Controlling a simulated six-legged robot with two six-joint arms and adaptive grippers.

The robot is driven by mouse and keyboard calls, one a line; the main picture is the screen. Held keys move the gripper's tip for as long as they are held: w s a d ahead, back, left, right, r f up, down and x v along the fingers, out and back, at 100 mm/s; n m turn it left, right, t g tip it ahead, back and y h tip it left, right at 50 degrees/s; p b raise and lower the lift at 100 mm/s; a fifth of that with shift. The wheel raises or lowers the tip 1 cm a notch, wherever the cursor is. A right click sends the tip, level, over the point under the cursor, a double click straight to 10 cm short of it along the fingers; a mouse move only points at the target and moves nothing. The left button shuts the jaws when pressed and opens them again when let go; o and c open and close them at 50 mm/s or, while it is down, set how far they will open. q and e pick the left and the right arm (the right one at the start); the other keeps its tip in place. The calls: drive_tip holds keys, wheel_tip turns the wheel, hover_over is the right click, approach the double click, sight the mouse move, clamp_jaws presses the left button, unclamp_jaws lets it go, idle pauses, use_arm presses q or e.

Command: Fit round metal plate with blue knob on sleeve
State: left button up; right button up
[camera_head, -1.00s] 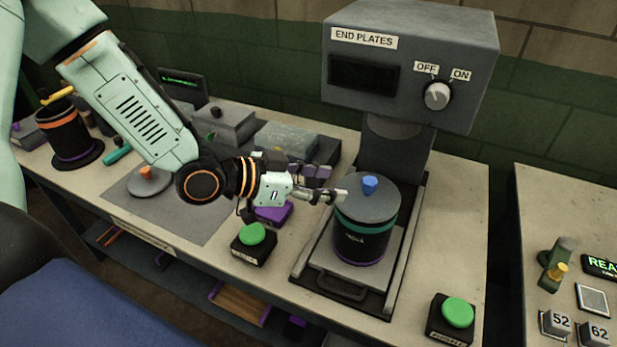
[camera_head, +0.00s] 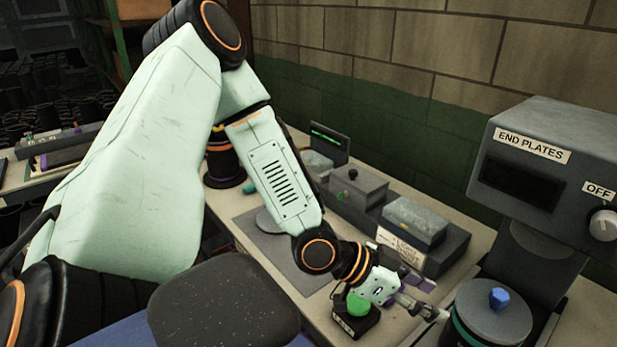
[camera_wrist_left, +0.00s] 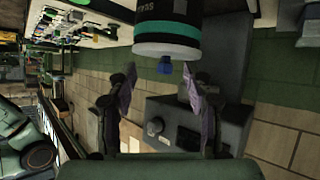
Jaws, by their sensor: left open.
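The round grey metal plate (camera_head: 485,318) with the blue knob (camera_head: 499,297) lies flat on top of the sleeve (camera_head: 456,338), whose teal band shows at the lower right edge. Most of the sleeve is cut off in the head view. My left gripper (camera_head: 432,297) is open and empty just left of the plate. In the left wrist view, which is upside down, the plate (camera_wrist_left: 166,48) and black sleeve (camera_wrist_left: 170,10) show beyond the open fingers. The blue knob (camera_wrist_left: 164,67) appears between the fingertips but apart from them. My right gripper is not in view.
The END PLATES machine (camera_head: 535,165) stands behind the sleeve. A green push button (camera_head: 358,306) sits close below my left wrist. Grey boxes (camera_head: 358,187) stand along the bench's back. A grey disc (camera_head: 268,222) is partly hidden behind my arm.

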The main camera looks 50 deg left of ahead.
use_arm(q)
drive_tip(key=s+f+n+g+y, duration=0.5)
drive_tip(key=s+f, duration=0.8)
drive_tip(key=f, duration=0.2)
drive_tip(key=s+a+f+n+g+y, duration=0.1)
drive_tip(key=s+f, duration=0.1)
drive_tip(key=s, duration=0.4)
drive_tip(key=s+a+f+n+g+y, duration=0.1)
drive_tip(key=s+a+f+g+y, duration=0.1)
drive_tip(key=s, duration=0.4)
drive_tip(key=shift+s+f+n+g, duration=0.15)
drive_tip(key=shift+f+n+g, duration=0.15)
drive_tip(key=shift+f+n, duration=0.1)
